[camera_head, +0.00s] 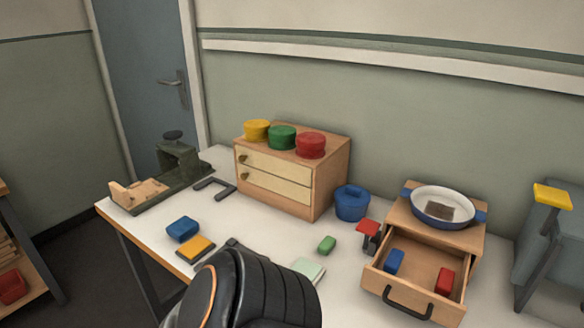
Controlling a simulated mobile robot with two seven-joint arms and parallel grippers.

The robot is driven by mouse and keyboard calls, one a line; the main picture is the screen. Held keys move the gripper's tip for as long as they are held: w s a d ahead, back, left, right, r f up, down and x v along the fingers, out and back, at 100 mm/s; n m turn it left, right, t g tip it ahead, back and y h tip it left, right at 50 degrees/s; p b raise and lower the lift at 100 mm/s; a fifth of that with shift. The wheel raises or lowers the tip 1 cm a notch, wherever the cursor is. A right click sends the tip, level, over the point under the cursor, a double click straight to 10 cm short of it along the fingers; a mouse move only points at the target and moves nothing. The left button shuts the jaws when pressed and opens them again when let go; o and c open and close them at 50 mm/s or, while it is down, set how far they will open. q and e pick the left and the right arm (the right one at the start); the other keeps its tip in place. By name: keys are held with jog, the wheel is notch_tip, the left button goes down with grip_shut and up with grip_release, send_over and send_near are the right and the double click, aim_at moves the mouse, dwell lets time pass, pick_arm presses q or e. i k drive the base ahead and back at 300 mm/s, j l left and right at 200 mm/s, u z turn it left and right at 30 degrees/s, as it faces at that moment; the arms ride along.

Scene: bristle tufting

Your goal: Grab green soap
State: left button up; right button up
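A small green block (327,244), which looks like the green soap, lies on the white table right of centre. It sits between the wooden drawer cabinet and the open-drawer box. Nothing touches it that I can see. A black, ribbed link of my arm rises from the bottom edge, left of and nearer than the green block. Neither gripper can be made out.
A pale green pad (309,269) lies just nearer than the green block, partly hidden by my arm. A blue pot (352,204), a red-topped stand (368,231) and the open drawer (412,282) stand close by. Blue (182,229) and yellow (196,248) blocks lie left.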

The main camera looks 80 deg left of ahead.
aim_at(327, 245)
jog(key=j+u, duration=0.1)
jog(key=u, duration=1.3)
jog(key=j+u, duration=0.1)
jog(key=j, duration=1.2)
jog(key=k+j+u, duration=0.1)
jog(key=j+u, duration=0.35)
jog(key=j, duration=0.3)
